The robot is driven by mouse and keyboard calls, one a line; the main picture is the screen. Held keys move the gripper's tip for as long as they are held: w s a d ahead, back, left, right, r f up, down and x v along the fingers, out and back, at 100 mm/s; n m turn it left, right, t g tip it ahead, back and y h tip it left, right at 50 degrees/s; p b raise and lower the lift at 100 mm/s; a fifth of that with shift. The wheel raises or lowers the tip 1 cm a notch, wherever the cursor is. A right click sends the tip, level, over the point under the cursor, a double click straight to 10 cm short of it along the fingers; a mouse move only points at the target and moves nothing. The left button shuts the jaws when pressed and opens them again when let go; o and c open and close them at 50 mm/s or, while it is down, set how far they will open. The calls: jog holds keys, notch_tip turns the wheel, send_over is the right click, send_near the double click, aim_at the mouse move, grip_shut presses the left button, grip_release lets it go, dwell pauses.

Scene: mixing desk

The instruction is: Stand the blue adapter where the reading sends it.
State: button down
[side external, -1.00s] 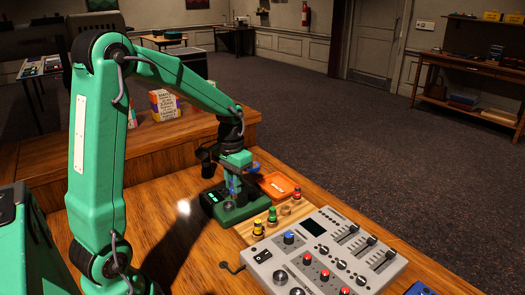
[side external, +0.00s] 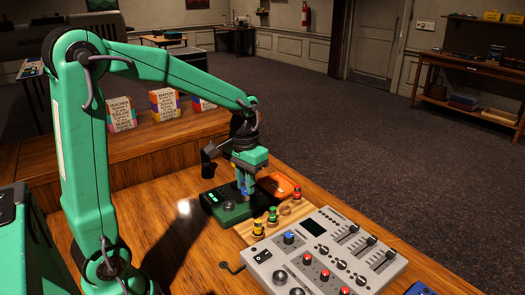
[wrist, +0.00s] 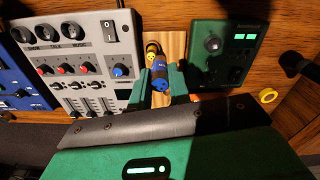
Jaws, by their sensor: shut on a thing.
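The blue adapter (wrist: 160,82) is between the two green fingers of my gripper (wrist: 161,90) in the wrist view. The gripper is shut on it. In the side view my gripper (side external: 246,186) points down by the right end of a dark green tester box (side external: 226,211), with blue showing at the fingers. Whether the adapter touches anything below is hidden. The box's small screen (side external: 212,197) is lit green, too small to read. A wooden strip (wrist: 174,46) holds a yellow-banded adapter (wrist: 152,50), seen beyond the blue one in the wrist view.
Yellow (side external: 258,227), green (side external: 272,214) and red (side external: 297,193) banded pieces stand along the strip. An orange tray (side external: 287,181) is behind it. A grey mixer (side external: 325,255) fills the front right. The desk left of the box is clear.

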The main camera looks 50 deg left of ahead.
jog(key=shift+w, duration=0.15)
jog(key=w+a+f+m, duration=0.1)
jog(key=w+m, duration=0.1)
jog(key=w, duration=0.6)
jog(key=w+a+f+m, duration=0.2)
jog(key=w, duration=0.7)
jog(key=shift+m, duration=0.3)
jog(key=shift+a, duration=0.1)
send_over(271, 191)
notch_tip(271, 191, down, 7)
jog(key=shift+f, duration=0.1)
jog(key=shift+f, duration=1.95)
jog(key=shift+f, duration=0.15)
